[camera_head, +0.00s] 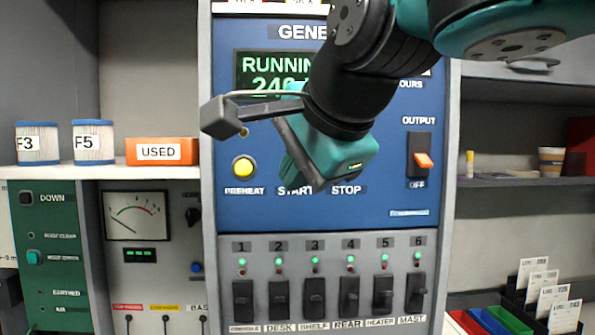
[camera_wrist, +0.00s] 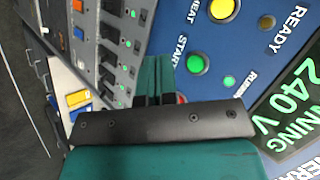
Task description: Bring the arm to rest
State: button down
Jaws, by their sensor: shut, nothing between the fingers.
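My gripper (camera_head: 328,165), teal with dark parts, hangs in front of the blue generator panel (camera_head: 385,205) over the START and STOP area. Its fingers (camera_wrist: 157,72) are together and empty in the wrist view. My arm comes in from the upper right and is bent. The START and STOP buttons are hidden by the gripper in the head view. In the wrist view a green lit button (camera_wrist: 195,64) shows beside the fingers, and a bit of red shows behind them. I cannot tell whether the fingers touch the panel.
The display (camera_head: 262,65) reads RUNNING and 240, partly covered. Below is a row of numbered switches (camera_head: 313,297) with green lights. An orange output switch (camera_head: 423,160) is at right. An orange USED bin (camera_head: 161,151) and filters (camera_head: 93,142) stand on the left shelf.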

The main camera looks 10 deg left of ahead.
jog(key=s+d+f+n+g+h+b, duration=0.1)
jog(key=s+d+f+n+g+b, duration=0.3)
jog(key=d+f, duration=0.6)
jog(key=s+d+f+n+g+h, duration=0.1)
jog(key=s+d+f+n, duration=0.2)
jog(key=d+f+n, duration=0.7)
jog(key=s+d+f+n+g+b, duration=0.1)
jog(key=s+f+g, duration=0.2)
jog(key=s+f, duration=0.4)
jog(key=shift+s+d+f, duration=0.3)
jog(key=shift+s+f, duration=0.1)
jog(key=shift+f, duration=0.45)
jog(key=c, duration=1.8)
grip_release()
